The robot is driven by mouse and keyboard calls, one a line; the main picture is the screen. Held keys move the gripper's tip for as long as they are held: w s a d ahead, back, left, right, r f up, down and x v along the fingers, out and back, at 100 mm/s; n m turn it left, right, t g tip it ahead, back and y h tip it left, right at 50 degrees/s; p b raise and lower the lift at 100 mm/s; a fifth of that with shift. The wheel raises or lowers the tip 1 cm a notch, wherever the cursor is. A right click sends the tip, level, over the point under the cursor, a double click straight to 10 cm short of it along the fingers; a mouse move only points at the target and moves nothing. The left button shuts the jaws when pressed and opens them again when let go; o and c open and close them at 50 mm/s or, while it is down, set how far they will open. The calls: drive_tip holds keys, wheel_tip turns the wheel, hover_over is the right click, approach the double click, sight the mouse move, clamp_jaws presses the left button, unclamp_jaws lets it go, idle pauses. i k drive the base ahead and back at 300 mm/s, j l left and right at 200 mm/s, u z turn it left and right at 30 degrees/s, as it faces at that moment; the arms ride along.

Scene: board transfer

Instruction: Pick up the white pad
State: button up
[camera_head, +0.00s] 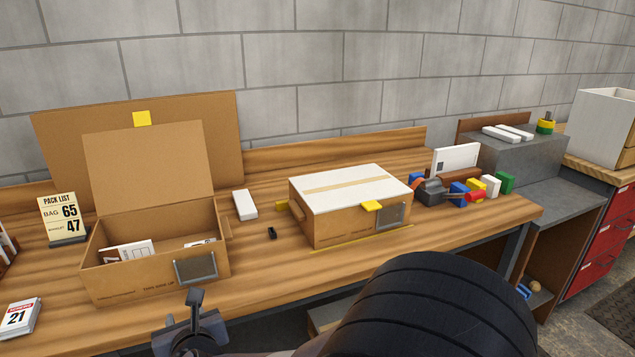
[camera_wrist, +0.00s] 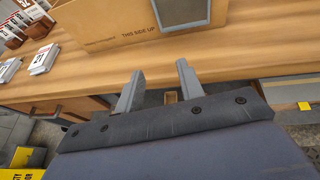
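A small white pad (camera_head: 244,204) lies flat on the wooden bench between the open cardboard box and the closed white-topped box. It does not show in the wrist view. My gripper (camera_head: 186,312) is at the bench's front edge, in front of the open box and well short of the pad. In the wrist view my gripper (camera_wrist: 157,82) has its two grey fingers spread apart with nothing between them.
The open cardboard box (camera_head: 125,283) holds papers. The closed box (camera_head: 348,228) stands right of the pad, with a small black item (camera_head: 272,233) nearby. Two white slabs lie on a grey block (camera_head: 520,160). A "21" card stack (camera_head: 20,317) lies far left.

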sight(246, 209)
drive_tip(key=i+z, duration=0.15)
drive_tip(key=i, duration=0.4)
drive_tip(key=i+j+z, duration=0.15)
drive_tip(key=i, duration=0.35)
